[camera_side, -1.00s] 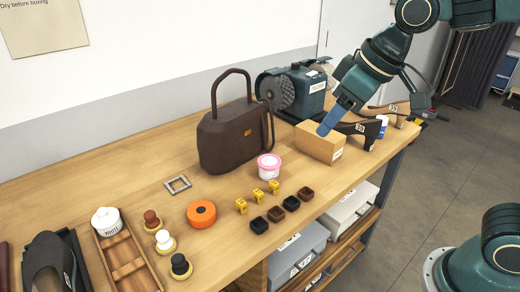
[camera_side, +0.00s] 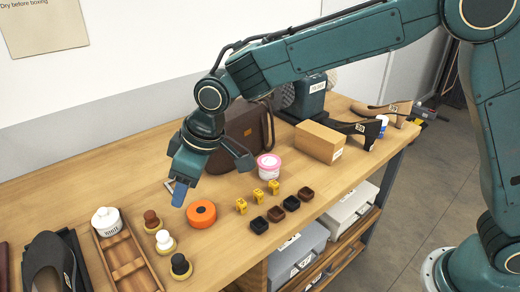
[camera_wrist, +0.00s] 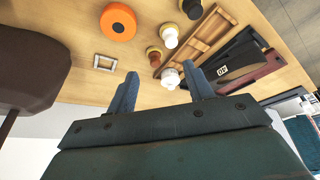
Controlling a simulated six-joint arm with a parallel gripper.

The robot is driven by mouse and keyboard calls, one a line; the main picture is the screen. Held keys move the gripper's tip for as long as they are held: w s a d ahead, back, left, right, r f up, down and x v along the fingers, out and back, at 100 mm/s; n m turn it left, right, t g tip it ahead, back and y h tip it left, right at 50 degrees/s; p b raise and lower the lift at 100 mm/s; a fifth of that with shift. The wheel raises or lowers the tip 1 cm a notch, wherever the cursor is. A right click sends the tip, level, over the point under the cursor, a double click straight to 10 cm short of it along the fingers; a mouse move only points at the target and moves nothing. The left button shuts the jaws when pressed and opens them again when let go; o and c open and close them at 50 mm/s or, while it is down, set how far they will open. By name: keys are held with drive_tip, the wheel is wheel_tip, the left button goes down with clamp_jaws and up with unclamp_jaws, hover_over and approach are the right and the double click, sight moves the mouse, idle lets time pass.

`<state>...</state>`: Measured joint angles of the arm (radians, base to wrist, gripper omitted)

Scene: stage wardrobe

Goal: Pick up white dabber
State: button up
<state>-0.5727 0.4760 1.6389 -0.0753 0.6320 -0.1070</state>
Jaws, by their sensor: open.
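The white dabber (camera_side: 163,237) stands upright on the table, a white knob on a pale yellow base, between a brown dabber (camera_side: 151,218) and a black dabber (camera_side: 180,265). In the wrist view the white dabber (camera_wrist: 169,38) is beyond the fingertips, between the brown dabber (camera_wrist: 153,53) and the black dabber (camera_wrist: 191,8). My gripper (camera_side: 178,197) is above the table, behind and slightly right of the white dabber in the side view, apart from it. Its blue fingers (camera_wrist: 161,70) are spread and empty in the wrist view.
A wooden tray (camera_side: 130,268) with a white jar (camera_side: 106,221) lies left of the dabbers. An orange roll (camera_side: 201,214) is to the right. A brown handbag (camera_side: 243,130) stands behind my gripper. Yellow blocks (camera_side: 257,195) and small dark dishes (camera_side: 276,213) are further right.

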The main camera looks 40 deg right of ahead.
sight(164, 235)
drive_tip(key=shift+n, duration=0.3)
drive_tip(key=a+f, duration=0.2)
drive_tip(key=a, duration=0.1)
drive_tip(key=shift+w+a+f, duration=0.1)
drive_tip(key=shift+w+f, duration=0.1)
drive_tip(key=shift+f, duration=0.05)
drive_tip(key=shift+f, duration=0.1)
drive_tip(key=shift+x, duration=4.2)
drive_tip(key=shift+f, duration=0.1)
drive_tip(key=shift+x, duration=2.5)
drive_tip(key=shift+s, duration=0.2)
